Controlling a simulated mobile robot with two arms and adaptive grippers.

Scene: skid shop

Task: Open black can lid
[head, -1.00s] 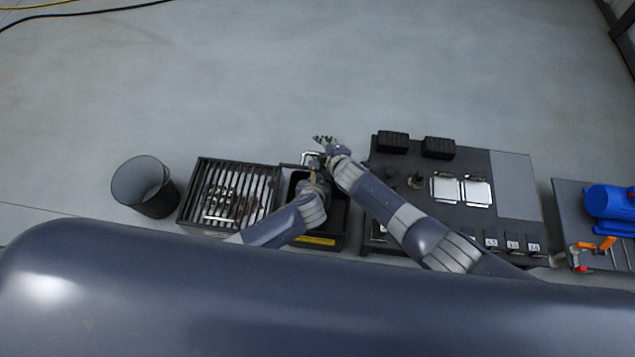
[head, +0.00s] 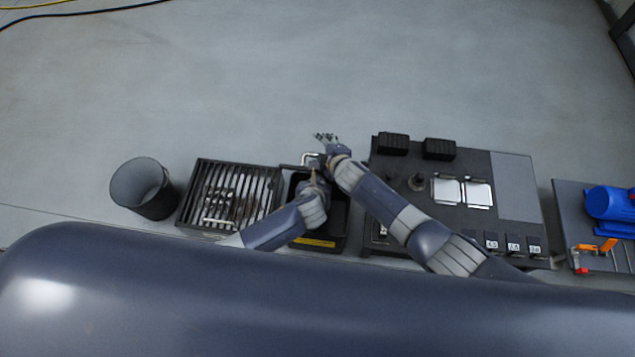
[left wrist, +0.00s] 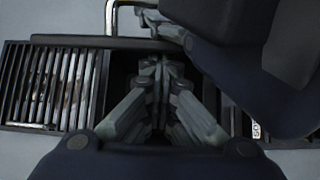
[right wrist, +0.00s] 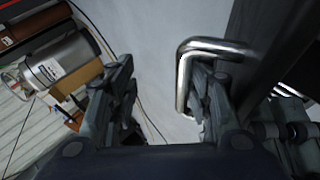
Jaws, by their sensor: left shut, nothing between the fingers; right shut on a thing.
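The black can (head: 337,228) is open at the top, with a yellow label on its front and a dark inside. Its black lid (left wrist: 90,42) shows as a narrow dark edge along the far side, apparently tilted up near upright; its dark face fills part of the right wrist view (right wrist: 262,45). A chrome handle (right wrist: 186,80) sticks out from the lid. My right gripper (head: 325,140) is at the handle and shut on it; the bar lies against one finger. My left gripper (head: 317,176) is over the can opening, and its fingertips meet with nothing between them (left wrist: 163,72).
A slatted grate (head: 228,195) stands directly left of the can, with a dark round bin (head: 144,190) beyond it. A dark panel with switches and silver plates (head: 462,190) stands on the right. A blue motor (head: 608,203) is farther right.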

